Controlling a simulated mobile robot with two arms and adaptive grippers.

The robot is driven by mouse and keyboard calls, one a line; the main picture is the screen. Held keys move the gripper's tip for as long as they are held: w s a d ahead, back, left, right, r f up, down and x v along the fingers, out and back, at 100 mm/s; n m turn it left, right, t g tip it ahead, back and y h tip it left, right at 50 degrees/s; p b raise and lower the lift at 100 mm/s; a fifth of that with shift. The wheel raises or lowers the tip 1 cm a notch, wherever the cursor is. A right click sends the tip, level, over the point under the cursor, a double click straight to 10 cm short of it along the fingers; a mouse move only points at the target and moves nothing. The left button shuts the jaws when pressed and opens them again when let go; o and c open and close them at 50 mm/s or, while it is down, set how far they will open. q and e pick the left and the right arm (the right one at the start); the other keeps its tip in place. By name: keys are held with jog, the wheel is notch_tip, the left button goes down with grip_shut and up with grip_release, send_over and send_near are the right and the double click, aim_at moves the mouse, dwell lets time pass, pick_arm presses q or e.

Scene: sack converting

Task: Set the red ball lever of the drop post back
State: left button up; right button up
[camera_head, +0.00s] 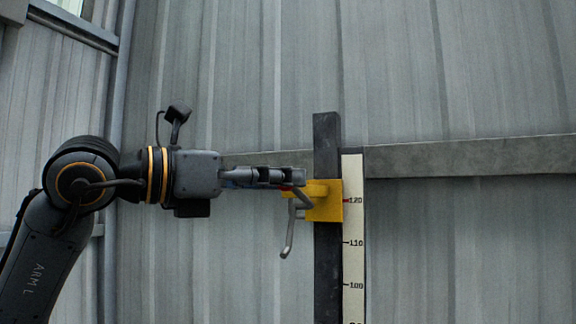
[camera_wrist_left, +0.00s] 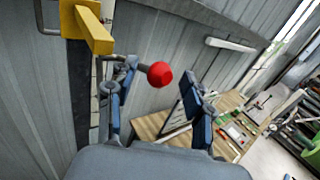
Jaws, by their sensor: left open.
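The yellow bracket (camera_head: 326,210) of the drop post (camera_head: 327,140) is fixed to the dark upright, with a grey bent handle (camera_head: 289,236) hanging from it. My left gripper (camera_head: 298,178) reaches in level from the left, its fingers in front of the bracket's left side. They hide most of the lever; only a sliver of red shows below them. In the left wrist view the red ball (camera_wrist_left: 160,74) sits on a short grey rod between the two spread fingers, nearer the left finger. The yellow bracket (camera_wrist_left: 94,30) is at upper left. My right gripper is out of view.
A pale scale strip (camera_head: 352,260) with height marks runs beside the post. A horizontal grey rail (camera_head: 460,157) crosses the corrugated wall behind. In the left wrist view a wooden bench (camera_wrist_left: 150,126) with tools stands below and beyond the gripper.

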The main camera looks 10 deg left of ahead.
pick_arm(q)
jog(key=shift+x, duration=1.05)
grip_shut()
